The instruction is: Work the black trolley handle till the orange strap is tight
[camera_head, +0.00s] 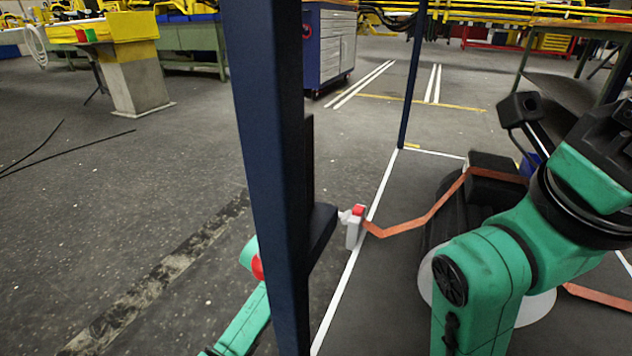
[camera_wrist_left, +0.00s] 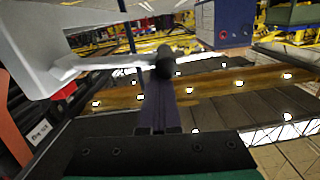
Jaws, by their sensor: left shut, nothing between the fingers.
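The orange strap (camera_head: 430,218) runs from a small white and red trolley (camera_head: 354,232) beside the blue post up to a dark load (camera_head: 492,165) on the right. It sags and bends at the trolley end. In the left wrist view the trolley's pale body (camera_wrist_left: 35,45) fills the upper left, with a lever running right to a black knob handle (camera_wrist_left: 163,62). My left gripper (camera_wrist_left: 160,98) is shut and empty, its tips close below the knob; I cannot tell whether they touch. In the head view the post hides it. My right arm shows, but its gripper does not.
The dark blue post (camera_head: 268,150) stands close in front, between the head camera and the left hand. White lines (camera_head: 375,205) mark the floor. A tool cabinet (camera_head: 332,50) stands behind. The floor left of the post is mostly clear.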

